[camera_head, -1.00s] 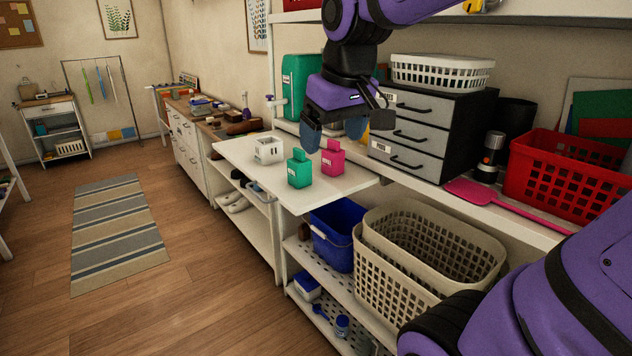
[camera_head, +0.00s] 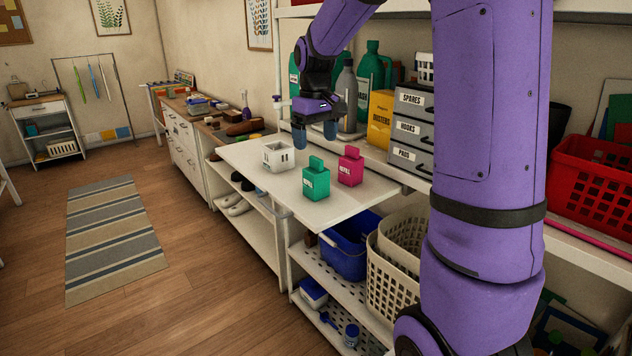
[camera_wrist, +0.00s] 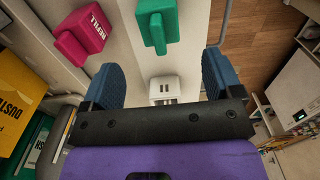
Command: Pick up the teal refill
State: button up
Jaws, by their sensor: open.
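The teal refill (camera_head: 316,181) stands upright on the white pull-out shelf (camera_head: 342,207), with a narrower block on top and a label on its front. In the wrist view the teal refill (camera_wrist: 158,24) is at the top, beyond the fingertips. A similar pink refill (camera_head: 350,167) stands to its right, apart from it. My gripper (camera_head: 315,134) hangs above and behind the teal refill, its blue fingers spread with nothing between them. In the wrist view my gripper (camera_wrist: 160,78) is open too.
A white slotted holder (camera_head: 279,156) stands on the same shelf, left of the refills. Behind are a yellow dusters box (camera_head: 380,120), green bottles (camera_head: 373,75) and labelled drawers (camera_head: 412,128). Below are a blue bucket (camera_head: 345,250) and beige baskets (camera_head: 390,280).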

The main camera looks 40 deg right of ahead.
aim_at(316, 158)
notch_tip(316, 158, down, 8)
jog(key=shift+s+f, duration=0.1)
dwell(0.4)
jog(key=c, duration=1.1)
